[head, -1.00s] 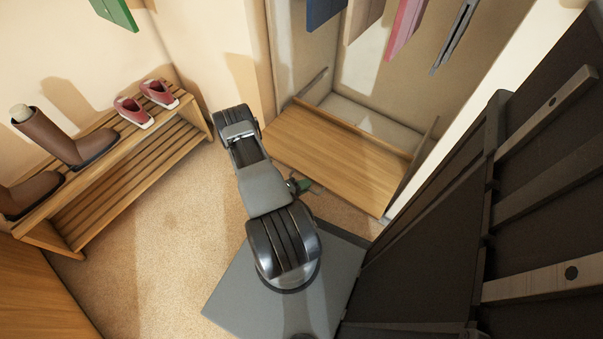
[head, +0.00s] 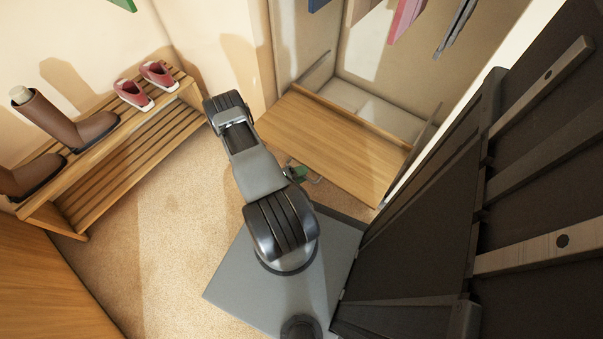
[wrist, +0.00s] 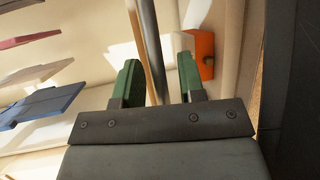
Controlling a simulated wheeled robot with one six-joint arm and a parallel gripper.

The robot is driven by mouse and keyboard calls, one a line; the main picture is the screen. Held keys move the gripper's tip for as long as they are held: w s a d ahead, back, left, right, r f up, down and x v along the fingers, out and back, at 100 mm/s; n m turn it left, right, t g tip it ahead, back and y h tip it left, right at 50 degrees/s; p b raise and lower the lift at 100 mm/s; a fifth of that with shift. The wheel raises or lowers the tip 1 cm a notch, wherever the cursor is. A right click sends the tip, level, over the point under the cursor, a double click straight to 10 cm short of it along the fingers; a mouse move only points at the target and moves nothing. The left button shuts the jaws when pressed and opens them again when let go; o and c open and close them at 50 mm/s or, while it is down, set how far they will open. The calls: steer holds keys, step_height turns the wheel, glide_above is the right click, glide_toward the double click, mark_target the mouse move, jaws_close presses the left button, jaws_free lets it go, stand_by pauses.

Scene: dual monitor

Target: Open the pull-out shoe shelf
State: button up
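The pull-out shoe shelf (head: 330,145) is a flat wooden board low in the alcove, with a gap behind its back edge. My gripper (head: 299,174) is at the board's front edge in the head view, partly hidden by my arm. A thin handle (head: 318,180) shows beside its green fingers. In the wrist view my gripper (wrist: 158,78) has its fingers apart. A grey bar (wrist: 150,50) and a thin wooden edge (wrist: 134,40) run up between them. I cannot tell whether the fingers touch the bar.
A wooden rack (head: 135,150) with boots (head: 68,122) and red shoes (head: 146,83) stands left. A large dark panel (head: 440,200) closes the right side. Clothes (head: 405,18) hang above the alcove. The carpet (head: 175,235) between rack and base is clear.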

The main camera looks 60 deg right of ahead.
steer(key=p+v, duration=0.2)
steer(key=v, duration=1.2)
steer(key=shift+p, duration=0.35)
steer(key=shift+d, duration=0.1)
steer(key=w+a+r+t+y+p, duration=0.1)
steer(key=w+a+r+y+p, duration=0.3)
steer(key=r, duration=0.8)
steer(key=w+r+p, duration=0.3)
steer(key=r+p, duration=0.3)
steer(key=r, duration=0.6)
steer(key=w+a+r+t+y+p, duration=0.1)
steer(key=w+a+r+y+p, duration=0.3)
steer(key=r, duration=0.7)
steer(key=s+a+r+n+t+y+p, duration=0.1)
steer(key=r+p, duration=0.4)
steer(key=r, duration=0.6)
steer(key=s+a+r+n+t+y+p, duration=0.1)
steer(key=a+r+t+p, duration=0.4)
steer(key=r, duration=0.7)
steer(key=s+a+r+n+t+y+p, duration=0.2)
steer(key=a+r+n+t+y+p, duration=0.1)
steer(key=r, duration=0.9)
steer(key=shift+a+r+n+t+p, duration=0.25)
steer(key=shift+a+n+t+p, duration=0.35)
steer(key=shift+p, duration=0.65)
steer(key=shift+d, duration=0.2)
